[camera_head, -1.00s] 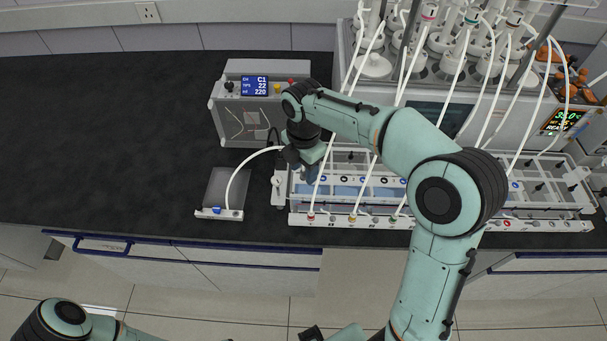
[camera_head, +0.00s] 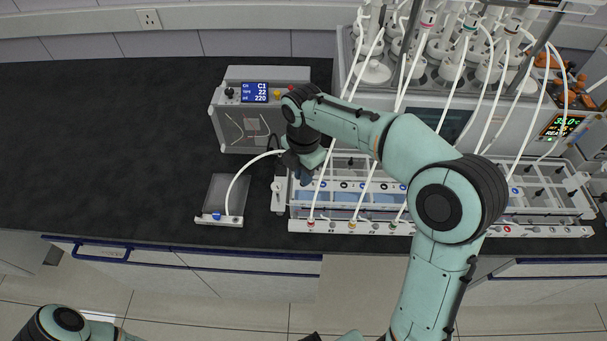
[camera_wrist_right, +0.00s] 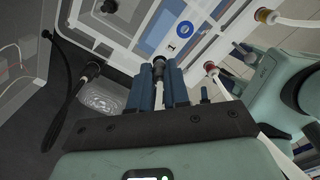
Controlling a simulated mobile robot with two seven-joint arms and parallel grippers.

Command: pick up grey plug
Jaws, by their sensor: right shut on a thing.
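My right gripper (camera_head: 303,176) is over the left end of the clear rack (camera_head: 372,163), largely hidden by its own wrist. In the right wrist view its blue fingers (camera_wrist_right: 159,76) are shut on a dark grey plug (camera_wrist_right: 158,66). A white tube runs from the plug back between the fingers. The plug's tip is close to the white rack edge (camera_wrist_right: 137,52); I cannot tell if it is seated in a socket. My left gripper is not in view; only part of my left arm shows at the bottom left.
A control box (camera_head: 250,115) with a blue display stands behind and left. A small tray (camera_head: 219,221) has a white tube (camera_head: 238,180) arching towards my right gripper. Several white tubes hang over the rack. The left worktop is clear.

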